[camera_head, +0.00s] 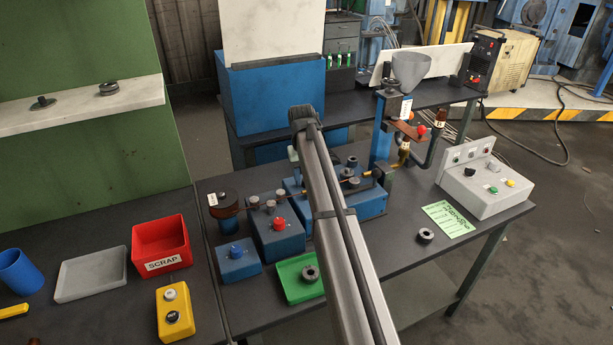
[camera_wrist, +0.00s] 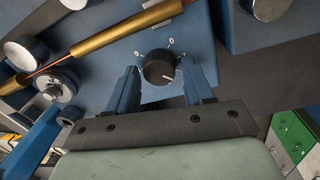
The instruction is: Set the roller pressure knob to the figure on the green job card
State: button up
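A round black knob (camera_wrist: 158,68) sits on a blue panel (camera_wrist: 185,35) in the wrist view. White marks surround it, with figures too small to read surely. A short white line on the knob points to the lower right. My gripper (camera_wrist: 160,80) is open, with one blue finger on each side of the knob and a visible gap to each. I cannot tell the depth of the fingertips against the knob. The green job card (camera_head: 448,219) lies flat on the bench at the right in the head view; its writing is unreadable. My arm hides the knob there.
In the head view, a blue machine (camera_head: 368,205), a grey control box (camera_head: 483,190), a black ring (camera_head: 426,235) and a green tray (camera_head: 291,282) stand around my arm. A red scrap bin (camera_head: 160,245) is left.

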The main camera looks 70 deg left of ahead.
jog(key=shift+o, duration=0.9)
jog(key=shift+r, duration=0.1)
notch_tip(320, 180, up, 14)
jog(key=shift+s+f, duration=0.25)
jog(key=shift+s, duration=0.2)
jog(key=shift+a, duration=0.1)
